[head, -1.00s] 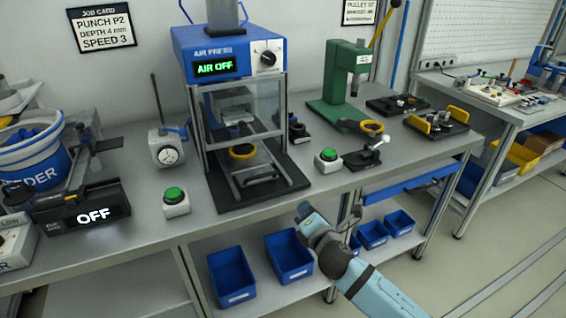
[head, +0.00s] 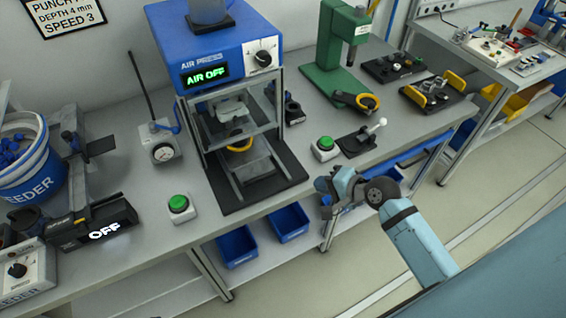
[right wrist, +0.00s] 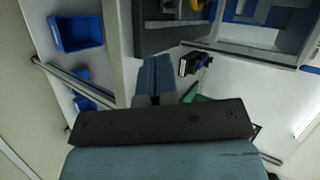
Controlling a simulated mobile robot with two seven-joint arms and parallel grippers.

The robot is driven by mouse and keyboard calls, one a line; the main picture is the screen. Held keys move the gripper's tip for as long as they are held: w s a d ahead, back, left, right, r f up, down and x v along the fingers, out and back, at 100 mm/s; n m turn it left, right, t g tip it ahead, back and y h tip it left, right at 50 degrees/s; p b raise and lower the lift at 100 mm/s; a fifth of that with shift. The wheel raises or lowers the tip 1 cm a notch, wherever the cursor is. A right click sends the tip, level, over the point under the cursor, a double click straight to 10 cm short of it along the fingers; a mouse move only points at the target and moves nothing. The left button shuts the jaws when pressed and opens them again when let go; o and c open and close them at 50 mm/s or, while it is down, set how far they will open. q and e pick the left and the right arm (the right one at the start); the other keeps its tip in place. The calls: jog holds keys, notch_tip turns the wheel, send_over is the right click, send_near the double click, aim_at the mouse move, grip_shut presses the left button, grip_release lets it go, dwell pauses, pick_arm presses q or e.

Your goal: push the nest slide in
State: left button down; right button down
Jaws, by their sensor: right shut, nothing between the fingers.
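The nest slide (head: 258,172) is a grey plate on rails at the foot of the blue air press (head: 213,55). Its front part sticks out toward me over the black base. A yellow ring (head: 239,146) sits farther back on it, partly hidden by the raised clear guard (head: 233,110). My right gripper (head: 326,190) is shut and empty, in front of the bench edge and to the right of the slide, apart from it. Its closed fingers show in the right wrist view (right wrist: 153,78). My left gripper is out of view.
The press display reads AIR OFF. Green buttons stand left (head: 180,207) and right (head: 324,149) of the press base. A black fixture with a white-knobbed lever (head: 362,140) is near the bench edge. Blue bins (head: 237,246) are on the shelf below. Air in front of the slide is clear.

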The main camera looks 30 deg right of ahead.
jog(key=x, duration=0.4)
jog(key=r+p+x, duration=0.1)
jog(key=x, duration=0.7)
jog(key=shift+w+a+r, duration=0.2)
jog(key=shift+w+a, duration=0.1)
jog(key=shift+w, duration=0.45)
send_near(270, 148)
jog(key=w+a, duration=0.1)
jog(key=a, duration=0.1)
jog(key=w+a, duration=0.1)
jog(key=w+a+f, duration=0.1)
jog(key=a, duration=0.1)
jog(key=shift+w+a+f+p, duration=0.1)
jog(key=shift+w+a+p, duration=0.2)
jog(key=shift+w+a, duration=0.1)
jog(key=shift+r, duration=0.3)
jog(key=shift+s, duration=0.1)
